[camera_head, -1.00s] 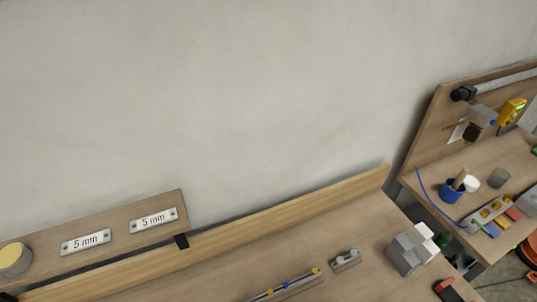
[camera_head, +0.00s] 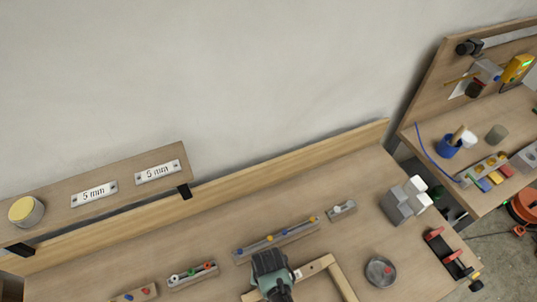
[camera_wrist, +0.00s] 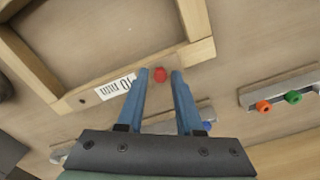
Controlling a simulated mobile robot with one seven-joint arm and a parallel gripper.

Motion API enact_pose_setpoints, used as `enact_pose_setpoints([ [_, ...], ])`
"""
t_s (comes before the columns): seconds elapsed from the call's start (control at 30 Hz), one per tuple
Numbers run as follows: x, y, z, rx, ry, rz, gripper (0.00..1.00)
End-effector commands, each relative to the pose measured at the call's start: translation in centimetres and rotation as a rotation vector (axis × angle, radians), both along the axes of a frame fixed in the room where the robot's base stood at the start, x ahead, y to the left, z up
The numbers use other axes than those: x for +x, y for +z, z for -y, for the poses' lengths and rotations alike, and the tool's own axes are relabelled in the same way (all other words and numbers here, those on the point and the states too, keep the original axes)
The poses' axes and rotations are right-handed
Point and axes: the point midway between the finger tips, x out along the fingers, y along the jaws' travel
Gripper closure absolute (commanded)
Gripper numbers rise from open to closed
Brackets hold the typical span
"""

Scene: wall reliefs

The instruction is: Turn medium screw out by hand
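In the head view my gripper's body hides part of the frame (camera_head: 343,284), and the fingertips are hidden. Which screw is the medium one is not clear.
Metal rails with coloured knobs (camera_head: 275,242) (camera_head: 193,276) lie near the frame. A round metal dish (camera_head: 380,272), grey blocks (camera_head: 398,205) and a red clamp (camera_head: 447,250) stand to the right. A wooden ledge (camera_head: 290,165) and wall bound the back.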

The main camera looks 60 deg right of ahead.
Motion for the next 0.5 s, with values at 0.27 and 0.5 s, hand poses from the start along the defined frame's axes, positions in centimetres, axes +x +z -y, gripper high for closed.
enact_pose_setpoints([
  [0.27, 0.02, 0.14, 0.00, 0.000, -0.333, 0.000, 0.65],
  [0.5, 0.05, 0.13, 0.02, -0.001, -0.453, 0.001, 0.65],
])
